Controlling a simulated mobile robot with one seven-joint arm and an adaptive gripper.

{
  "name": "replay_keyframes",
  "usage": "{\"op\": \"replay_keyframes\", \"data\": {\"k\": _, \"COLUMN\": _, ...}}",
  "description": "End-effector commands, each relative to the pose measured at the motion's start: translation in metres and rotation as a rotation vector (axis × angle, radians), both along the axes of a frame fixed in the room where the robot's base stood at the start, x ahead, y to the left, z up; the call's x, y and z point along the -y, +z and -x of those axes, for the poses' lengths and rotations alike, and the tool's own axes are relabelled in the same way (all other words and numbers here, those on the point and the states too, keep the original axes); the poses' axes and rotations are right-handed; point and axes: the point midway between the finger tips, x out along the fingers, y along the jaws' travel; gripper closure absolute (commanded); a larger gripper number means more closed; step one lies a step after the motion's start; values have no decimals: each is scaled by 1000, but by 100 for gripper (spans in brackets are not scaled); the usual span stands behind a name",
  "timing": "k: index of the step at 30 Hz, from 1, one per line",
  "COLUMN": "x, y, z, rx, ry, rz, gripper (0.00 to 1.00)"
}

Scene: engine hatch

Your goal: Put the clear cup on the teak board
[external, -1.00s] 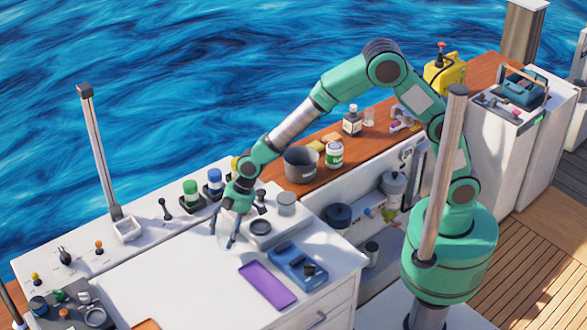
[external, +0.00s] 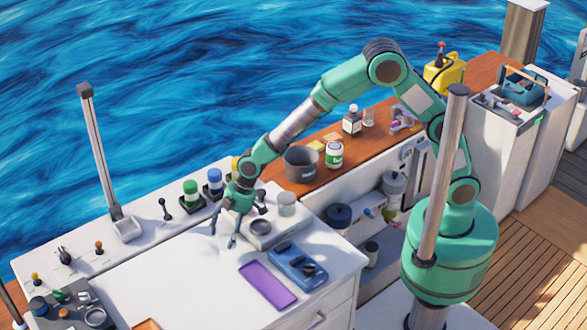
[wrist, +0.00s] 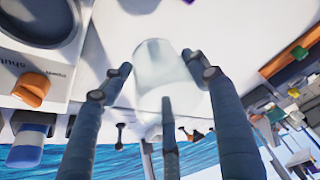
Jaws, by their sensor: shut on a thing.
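A pale, see-through cup (wrist: 160,66) shows between the three dark fingers of my gripper (wrist: 158,78) in the wrist view. The fingers are shut on it, one on each side and one in the middle. In the external view my gripper (external: 224,241) points down close over the white counter, left of a round dark-rimmed fixture. The cup hardly shows there against the white top. An orange-brown board edge (external: 146,324) is cut off at the bottom of the external view; it may be the teak board, but I cannot tell.
A purple tray (external: 267,285) and a blue device (external: 298,266) lie right of my gripper. A grey canister (external: 286,204) and bottles (external: 190,188) stand behind. A dark pot (external: 300,164) stands on the wooden shelf. The white counter (external: 185,285) is clear towards the front left.

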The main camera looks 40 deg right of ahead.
Motion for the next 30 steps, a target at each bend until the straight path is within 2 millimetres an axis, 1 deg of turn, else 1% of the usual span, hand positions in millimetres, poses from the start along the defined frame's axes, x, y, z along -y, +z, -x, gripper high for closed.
{"op": "replay_keyframes", "data": {"k": 5, "x": 0, "y": 3, "z": 0, "rx": 0, "ry": 0, "rz": -1, "gripper": 67}}
{"op": "replay_keyframes", "data": {"k": 8, "x": 0, "y": 10, "z": 0, "rx": 1, "ry": 1, "rz": -1, "gripper": 67}}
{"op": "replay_keyframes", "data": {"k": 14, "x": -1, "y": 37, "z": 0, "rx": 2, "ry": 1, "rz": -3, "gripper": 67}}
{"op": "replay_keyframes", "data": {"k": 17, "x": -1, "y": 55, "z": 0, "rx": 2, "ry": 1, "rz": -3, "gripper": 67}}
{"op": "replay_keyframes", "data": {"k": 18, "x": 8, "y": 51, "z": -8, "rx": 0, "ry": -15, "rz": 1, "gripper": 67}}
{"op": "replay_keyframes", "data": {"k": 23, "x": 34, "y": 52, "z": -32, "rx": -1, "ry": -66, "rz": 3, "gripper": 67}}
{"op": "replay_keyframes", "data": {"k": 26, "x": 56, "y": 53, "z": -50, "rx": -1, "ry": -106, "rz": 4, "gripper": 67}}
{"op": "replay_keyframes", "data": {"k": 29, "x": 85, "y": 55, "z": -72, "rx": -1, "ry": -157, "rz": 6, "gripper": 67}}
{"op": "replay_keyframes", "data": {"k": 30, "x": 97, "y": 55, "z": -81, "rx": -1, "ry": -178, "rz": 6, "gripper": 67}}
